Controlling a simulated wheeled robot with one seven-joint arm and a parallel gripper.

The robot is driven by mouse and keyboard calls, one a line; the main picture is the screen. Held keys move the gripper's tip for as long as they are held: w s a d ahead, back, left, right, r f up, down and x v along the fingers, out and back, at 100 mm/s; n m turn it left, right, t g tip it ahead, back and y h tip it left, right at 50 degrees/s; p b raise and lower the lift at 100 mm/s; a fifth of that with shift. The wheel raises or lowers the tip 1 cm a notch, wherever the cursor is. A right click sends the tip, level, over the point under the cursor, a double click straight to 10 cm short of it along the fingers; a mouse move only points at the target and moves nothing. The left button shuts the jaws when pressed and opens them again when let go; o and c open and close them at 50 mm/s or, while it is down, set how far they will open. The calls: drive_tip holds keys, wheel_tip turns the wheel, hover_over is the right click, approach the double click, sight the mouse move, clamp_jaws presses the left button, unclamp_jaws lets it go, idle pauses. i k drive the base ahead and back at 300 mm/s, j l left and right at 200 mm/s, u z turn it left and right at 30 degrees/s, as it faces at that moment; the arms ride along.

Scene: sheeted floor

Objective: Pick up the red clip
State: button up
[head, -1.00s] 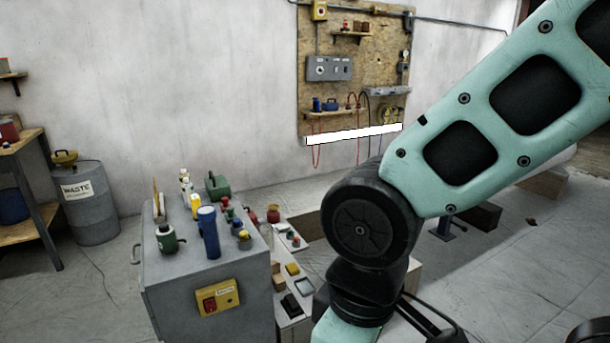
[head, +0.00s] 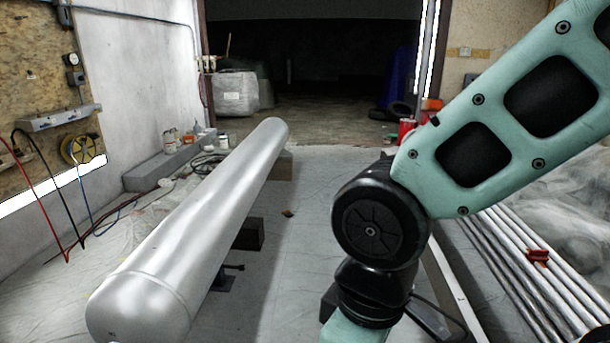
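A small red clip-like object (head: 538,257) lies on a bundle of long metal pipes at the right of the head view. It is small, and I cannot make out its shape well. My arm crosses the right half of the view, left of the red object. My gripper is out of the picture.
A large silver cylinder (head: 190,240) rests on dark blocks (head: 248,233) left of centre. Long pipes (head: 520,285) lie at the right beside sheeting. Red canisters (head: 407,130) stand at the back near the dark doorway. Sheeted floor between the cylinder and my arm is mostly clear.

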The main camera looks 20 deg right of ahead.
sight(536, 254)
drive_tip(key=i+l+z, duration=0.15)
drive_tip(key=i+z, duration=0.25)
drive_tip(key=i, duration=0.25)
drive_tip(key=i+z, duration=0.4)
drive_tip(key=i, duration=0.25)
drive_tip(key=i+j+z, duration=0.4)
drive_tip(key=i, duration=0.25)
drive_tip(key=i+z, duration=0.25)
drive_tip(key=i, duration=0.15)
drive_tip(key=i+j+z, duration=0.25)
drive_tip(key=i+l, duration=0.05)
drive_tip(key=i, duration=0.05)
